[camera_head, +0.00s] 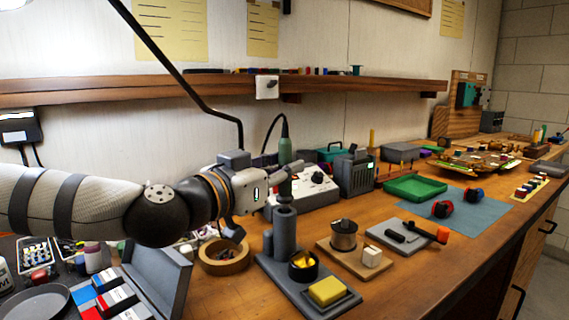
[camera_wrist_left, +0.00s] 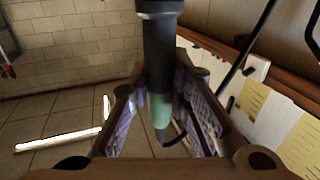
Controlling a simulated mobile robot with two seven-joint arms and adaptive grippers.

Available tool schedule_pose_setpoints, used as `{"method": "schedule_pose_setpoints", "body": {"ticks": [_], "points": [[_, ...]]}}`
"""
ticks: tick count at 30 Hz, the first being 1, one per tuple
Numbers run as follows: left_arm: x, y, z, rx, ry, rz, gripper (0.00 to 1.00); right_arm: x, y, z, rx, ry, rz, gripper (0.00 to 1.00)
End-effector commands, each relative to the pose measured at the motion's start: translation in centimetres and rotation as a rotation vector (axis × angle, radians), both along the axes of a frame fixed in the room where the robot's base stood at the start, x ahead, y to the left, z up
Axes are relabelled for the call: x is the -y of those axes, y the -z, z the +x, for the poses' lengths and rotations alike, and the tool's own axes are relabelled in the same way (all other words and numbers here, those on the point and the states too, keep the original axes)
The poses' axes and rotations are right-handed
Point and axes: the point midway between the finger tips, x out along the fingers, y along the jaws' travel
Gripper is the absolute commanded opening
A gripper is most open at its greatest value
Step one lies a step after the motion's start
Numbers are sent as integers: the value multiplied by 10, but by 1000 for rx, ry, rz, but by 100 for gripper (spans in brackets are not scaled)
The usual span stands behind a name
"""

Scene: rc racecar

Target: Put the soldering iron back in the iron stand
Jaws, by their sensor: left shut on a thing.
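The soldering iron (camera_head: 285,152) has a green handle end with a dark cable at its top, and it stands nearly upright. My left gripper (camera_head: 282,180) is shut around it. In the left wrist view the iron's dark grey body and green part (camera_wrist_left: 161,105) show between the fingers (camera_wrist_left: 160,120). The iron stand (camera_head: 285,233) is a grey base with an upright tube, directly below the gripper in the head view. The iron's tip is hidden, so I cannot tell whether it is inside the tube. My right gripper is out of view.
The stand's base carries a yellow sponge (camera_head: 327,291) and a cup of brass wool (camera_head: 303,267). A tape roll (camera_head: 224,258) lies left of it, a solder spool (camera_head: 343,236) right. A soldering station (camera_head: 313,187) stands behind.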

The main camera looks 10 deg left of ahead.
Motion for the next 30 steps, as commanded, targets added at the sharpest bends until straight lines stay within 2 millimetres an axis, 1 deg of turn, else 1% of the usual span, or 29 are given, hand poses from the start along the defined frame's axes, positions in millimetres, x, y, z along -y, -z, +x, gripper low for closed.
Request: {"method": "schedule_pose_setpoints", "body": {"ticks": [13,24,25,26,27,28,30], "points": [[0,15,0,-1,1,0,0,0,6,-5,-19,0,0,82],[0,16,0,1,0,0,0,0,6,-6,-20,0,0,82],[0,15,0,1,0,0,22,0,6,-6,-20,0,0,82],[0,15,0,1,0,0,29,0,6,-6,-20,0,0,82],[0,15,0,1,0,0,38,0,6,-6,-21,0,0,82],[0,15,0,1,0,0,41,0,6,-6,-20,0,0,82],[0,16,0,1,0,0,41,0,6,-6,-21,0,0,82]]}}
